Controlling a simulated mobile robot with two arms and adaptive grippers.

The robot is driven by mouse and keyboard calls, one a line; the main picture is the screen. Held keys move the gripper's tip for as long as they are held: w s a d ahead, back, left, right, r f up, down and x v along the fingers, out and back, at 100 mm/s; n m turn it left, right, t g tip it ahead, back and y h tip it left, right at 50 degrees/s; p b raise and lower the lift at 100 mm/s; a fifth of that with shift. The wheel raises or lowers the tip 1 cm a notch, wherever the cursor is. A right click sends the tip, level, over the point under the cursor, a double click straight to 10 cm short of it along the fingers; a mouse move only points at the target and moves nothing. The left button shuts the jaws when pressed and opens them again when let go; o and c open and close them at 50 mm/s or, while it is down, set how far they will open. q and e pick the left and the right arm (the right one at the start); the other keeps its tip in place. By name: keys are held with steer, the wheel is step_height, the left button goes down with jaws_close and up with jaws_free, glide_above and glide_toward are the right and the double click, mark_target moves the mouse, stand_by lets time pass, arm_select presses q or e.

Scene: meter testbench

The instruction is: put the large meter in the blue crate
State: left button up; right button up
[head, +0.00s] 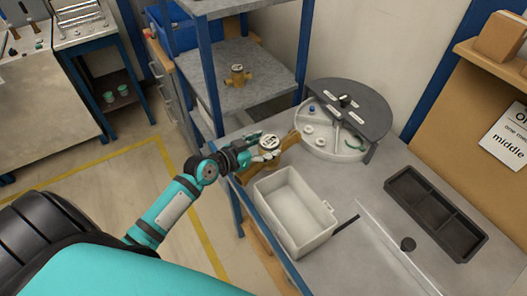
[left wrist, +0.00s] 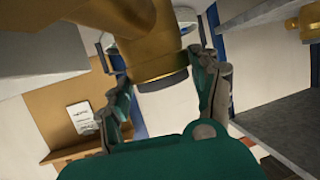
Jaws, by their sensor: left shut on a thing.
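The large meter (head: 286,143) has a long brass body and a round white dial face. My left gripper (head: 262,156) is shut on it and holds it over the bench's left edge, just behind the grey-white bin. In the left wrist view the brass meter (left wrist: 140,38) fills the upper middle, with the gripper's fingers (left wrist: 160,80) on either side of it. The blue crate (head: 182,37) is at the upper left of the head view, partly hidden behind a shelf post. My right gripper is not in view.
A smaller brass meter (head: 237,76) stands on the grey shelf (head: 262,92). The bench carries an empty grey-white bin (head: 318,232), a round parts tray (head: 345,153) with a dark half lid, and a black compartment tray (head: 435,213). Blue shelf posts rise near my left arm.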

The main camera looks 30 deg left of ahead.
arm_select(q)
steer(key=f+b+v, duration=0.1)
steer(key=b+v, duration=0.1)
steer(key=v, duration=0.5)
steer(key=a+f+b+v, duration=0.1)
steer(key=f+b+v, duration=0.1)
steer(key=v, duration=0.6)
steer(key=shift+s+a+b, duration=0.35)
steer(key=shift+s+b, duration=0.25)
steer(key=shift+b, duration=0.25)
steer(key=shift+s+f, duration=0.1)
steer(key=shift+f, duration=0.1)
